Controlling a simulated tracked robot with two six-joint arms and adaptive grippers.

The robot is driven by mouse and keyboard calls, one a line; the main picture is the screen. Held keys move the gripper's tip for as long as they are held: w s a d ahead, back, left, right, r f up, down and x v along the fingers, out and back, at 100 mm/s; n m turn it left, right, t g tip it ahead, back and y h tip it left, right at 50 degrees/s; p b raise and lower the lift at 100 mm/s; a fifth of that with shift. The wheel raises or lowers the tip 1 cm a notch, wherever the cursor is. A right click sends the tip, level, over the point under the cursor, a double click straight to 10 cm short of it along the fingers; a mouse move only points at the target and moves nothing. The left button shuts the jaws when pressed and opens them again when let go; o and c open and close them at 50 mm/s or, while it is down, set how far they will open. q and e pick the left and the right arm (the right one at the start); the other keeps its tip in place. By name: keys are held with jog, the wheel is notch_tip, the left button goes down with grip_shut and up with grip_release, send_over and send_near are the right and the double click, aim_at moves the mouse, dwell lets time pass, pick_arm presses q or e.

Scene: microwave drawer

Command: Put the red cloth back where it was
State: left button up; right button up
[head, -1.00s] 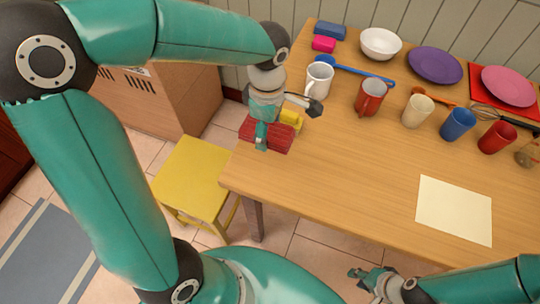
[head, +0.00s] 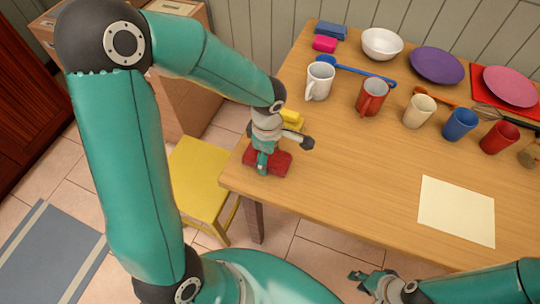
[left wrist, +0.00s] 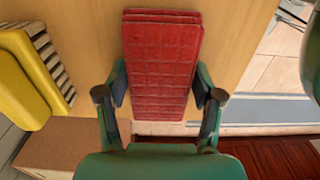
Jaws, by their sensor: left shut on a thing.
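The red cloth (head: 281,162) is a folded, checked rectangle at the left end of the wooden table. My left gripper (head: 263,166) reaches down onto it and is shut on it. In the left wrist view the red cloth (left wrist: 165,50) runs between the two fingers of the left gripper (left wrist: 160,95), one finger at each long edge. I cannot tell whether the cloth touches the table or hangs just above it. My right gripper (head: 362,281) is empty near the front edge of the table, and its fingers look apart.
A yellow object (head: 292,118) lies just behind the cloth. A white mug (head: 319,82), a red mug (head: 371,98) and several cups stand further right. A yellow stool (head: 198,180) is beside the left edge. The table between the cloth and the paper sheet (head: 457,210) is clear.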

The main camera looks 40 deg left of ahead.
pick_arm(q)
jog(key=shift+f, duration=0.2)
jog(key=o, duration=1.2)
jog(key=shift+r, duration=0.1)
jog(key=shift+r, duration=0.15)
notch_tip(320, 180, up, 12)
jog(key=p, duration=0.1)
